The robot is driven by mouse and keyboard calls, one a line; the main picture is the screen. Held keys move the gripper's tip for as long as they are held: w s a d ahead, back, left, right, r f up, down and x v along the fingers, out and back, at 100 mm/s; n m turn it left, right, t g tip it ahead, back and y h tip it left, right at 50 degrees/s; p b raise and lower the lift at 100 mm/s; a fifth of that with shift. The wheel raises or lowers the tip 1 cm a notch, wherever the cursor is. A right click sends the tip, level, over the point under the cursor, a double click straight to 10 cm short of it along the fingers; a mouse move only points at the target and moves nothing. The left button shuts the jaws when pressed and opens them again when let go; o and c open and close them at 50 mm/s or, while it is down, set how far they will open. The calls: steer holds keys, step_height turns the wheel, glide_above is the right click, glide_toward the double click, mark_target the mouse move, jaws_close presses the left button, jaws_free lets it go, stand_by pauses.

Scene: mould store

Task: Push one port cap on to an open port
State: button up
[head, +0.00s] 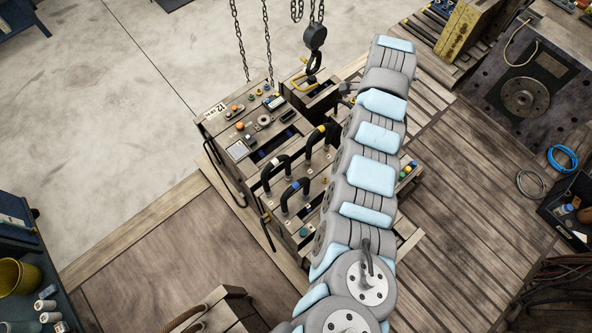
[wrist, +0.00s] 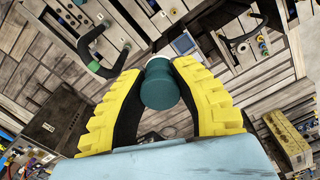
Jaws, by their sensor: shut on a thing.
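My gripper (wrist: 161,78) is shut on a teal port cap (wrist: 160,88) in the wrist view, with a yellow padded finger on each side of it. The cap is round and thick, with its broad end toward the camera. A wooden-toned mould block (head: 225,128) stands left of my arm in the head view, with several small coloured fittings and black hoses on top. In the wrist view a round light-rimmed fitting (wrist: 243,48) lies right of the cap. I cannot tell which port is open. My arm hides the gripper and cap in the head view.
Black hose loops (head: 276,172) rise from the block beside my arm. A chain hook (head: 314,38) hangs above its far end. A dark plate (head: 520,92) and blue cable coil (head: 563,158) lie at the right.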

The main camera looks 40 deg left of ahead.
steer(key=s+a+f+m+p, duration=0.2)
steer(key=s+f+m, duration=0.3)
steer(key=s+f, duration=0.45)
steer(key=s+a+f+m+p, duration=0.25)
steer(key=s+f+m, duration=0.25)
steer(key=s+f, duration=0.4)
steer(key=s+d+f+m+p, duration=0.25)
steer(key=s+d, duration=0.35)
steer(key=s, duration=0.7)
steer(key=s+d+f+m+p, duration=0.15)
steer(key=s+d+m, duration=0.35)
steer(key=s, duration=0.9)
steer(key=b, duration=1.6)
glide_above(325, 179)
step_height(325, 179, down, 3)
steer(key=shift+n, duration=0.45)
step_height(325, 179, down, 14)
steer(key=b, duration=1.3)
steer(key=shift+f, duration=0.25)
